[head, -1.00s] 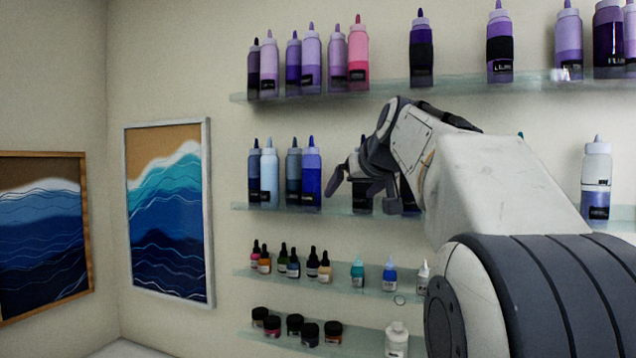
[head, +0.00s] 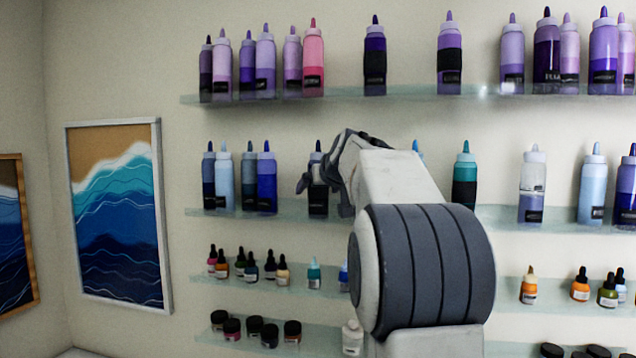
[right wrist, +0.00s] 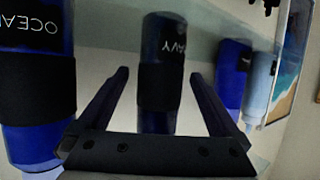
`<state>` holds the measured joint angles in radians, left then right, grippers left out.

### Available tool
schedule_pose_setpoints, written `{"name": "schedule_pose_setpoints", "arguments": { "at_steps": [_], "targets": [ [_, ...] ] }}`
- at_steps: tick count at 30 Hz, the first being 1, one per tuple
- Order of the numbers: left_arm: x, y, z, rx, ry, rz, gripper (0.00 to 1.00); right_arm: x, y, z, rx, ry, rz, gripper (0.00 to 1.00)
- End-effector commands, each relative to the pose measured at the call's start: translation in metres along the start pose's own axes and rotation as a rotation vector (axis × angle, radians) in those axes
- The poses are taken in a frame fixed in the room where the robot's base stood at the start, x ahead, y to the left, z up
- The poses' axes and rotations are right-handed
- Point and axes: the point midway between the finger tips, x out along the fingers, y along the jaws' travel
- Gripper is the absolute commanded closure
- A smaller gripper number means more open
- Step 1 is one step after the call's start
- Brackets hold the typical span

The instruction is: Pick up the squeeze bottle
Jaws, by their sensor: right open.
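Squeeze bottles stand in rows on glass shelves. On the second shelf from the top, a dark navy squeeze bottle (head: 317,203) stands partly behind my right gripper (head: 322,196). In the right wrist view this navy bottle (right wrist: 158,60), with a black label whose visible letters read "AVY", shows between the two fingers of my right gripper (right wrist: 158,76). The jaws are open, with one finger on each side of it. I cannot tell whether either finger touches it. My left gripper is not in view.
A blue bottle labelled "OCEA…" (right wrist: 35,75) is close beside one finger. Another blue bottle (right wrist: 232,75) and a light blue one (right wrist: 260,85) stand on the other side. A teal bottle (head: 464,182) stands right of my arm. Small dropper bottles and jars fill the lower shelves.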

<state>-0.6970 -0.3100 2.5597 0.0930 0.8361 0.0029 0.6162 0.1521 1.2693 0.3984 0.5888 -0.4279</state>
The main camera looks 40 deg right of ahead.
Motion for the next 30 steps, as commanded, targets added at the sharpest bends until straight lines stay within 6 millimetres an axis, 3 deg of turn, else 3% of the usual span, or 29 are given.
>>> {"name": "schedule_pose_setpoints", "arguments": {
  "at_steps": [7, 8, 15, 16, 30],
  "targets": [
    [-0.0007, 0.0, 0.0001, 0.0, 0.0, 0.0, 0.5, 0.0038, -0.0001, 0.001, 0.0, 0.0, 0.0, 0.01],
    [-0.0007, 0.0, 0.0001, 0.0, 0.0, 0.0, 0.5, 0.0037, 0.0, 0.001, 0.0, 0.0, 0.0, 0.05],
    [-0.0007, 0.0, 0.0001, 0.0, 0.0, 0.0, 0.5, 0.0034, 0.0001, 0.0008, 0.0, 0.0, 0.0, 0.97],
    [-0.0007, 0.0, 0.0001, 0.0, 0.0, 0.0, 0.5, 0.0034, 0.0001, 0.0007, 0.0, 0.0, 0.0, 1.0],
    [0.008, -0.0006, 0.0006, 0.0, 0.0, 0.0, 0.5, -0.0038, -0.002, -0.0058, -0.002, 0.006, 0.001, 1.0]
  ]
}}
